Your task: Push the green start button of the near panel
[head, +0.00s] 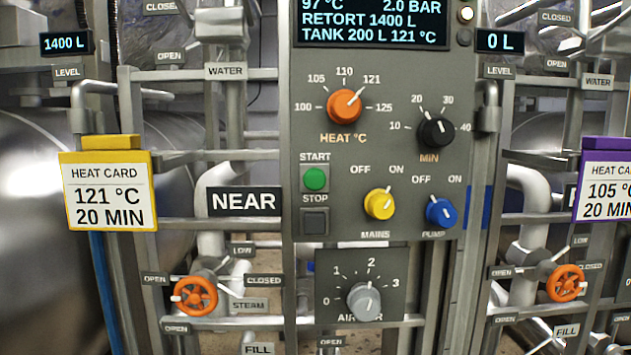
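The near panel (386,180) is a grey upright control panel in the middle of the head view, with a black "NEAR" sign (244,201) at its left. Its round green start button (315,179) sits under the word START at the panel's lower left. A dark square stop button (315,222) is right below it. Neither of my grippers shows in the head view, and nothing covers the green button.
Around the button are the orange heat knob (344,106), black minutes knob (436,132), yellow mains knob (379,204), blue pump knob (440,212) and grey air knob (364,301). Orange valve wheels (195,296) and pipes flank the panel. A yellow heat card (109,191) hangs left.

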